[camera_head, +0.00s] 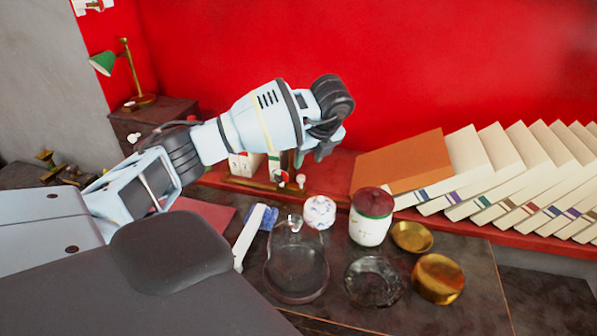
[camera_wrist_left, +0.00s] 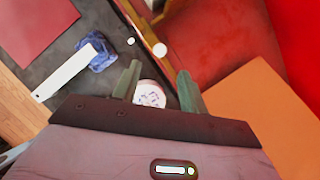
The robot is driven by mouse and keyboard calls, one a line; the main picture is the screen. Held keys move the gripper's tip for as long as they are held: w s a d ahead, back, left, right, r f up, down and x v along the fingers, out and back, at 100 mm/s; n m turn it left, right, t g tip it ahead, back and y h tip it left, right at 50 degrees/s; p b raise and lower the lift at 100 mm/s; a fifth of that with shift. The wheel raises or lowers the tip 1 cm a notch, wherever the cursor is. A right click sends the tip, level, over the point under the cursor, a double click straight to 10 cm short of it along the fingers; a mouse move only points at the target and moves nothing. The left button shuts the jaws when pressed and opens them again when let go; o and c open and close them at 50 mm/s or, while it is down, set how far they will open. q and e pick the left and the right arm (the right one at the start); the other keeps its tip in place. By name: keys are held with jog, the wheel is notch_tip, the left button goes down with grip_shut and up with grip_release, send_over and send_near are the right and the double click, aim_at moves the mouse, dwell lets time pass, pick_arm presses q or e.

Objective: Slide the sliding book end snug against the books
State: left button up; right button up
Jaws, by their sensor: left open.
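Cream books (camera_head: 476,167) with coloured bands lean in a row on the red shelf at the right of the head view. An orange-brown panel (camera_head: 405,160) leans at their left end; it also shows in the wrist view (camera_wrist_left: 262,130). Left of it on the shelf is a brass bar (camera_head: 250,184) with small white and red pieces (camera_head: 245,165), partly hidden by my arm. I cannot tell which part is the sliding book end. My left gripper (camera_head: 314,154) is open and empty above the shelf, left of the panel. Its fingers (camera_wrist_left: 158,84) stand apart in the wrist view.
In front of the shelf, a dark table (camera_head: 435,318) holds a patterned white pot (camera_head: 319,212), a red-lidded jar (camera_head: 371,222), glass vessels (camera_head: 297,270) and brass bowls (camera_head: 438,279). A white-handled blue brush (camera_head: 247,236) lies left of them. A green lamp (camera_head: 105,62) stands at the back left.

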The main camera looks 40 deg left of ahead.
aim_at(302, 177)
pick_arm(q)
jog(key=shift+x, duration=3.95)
grip_shut()
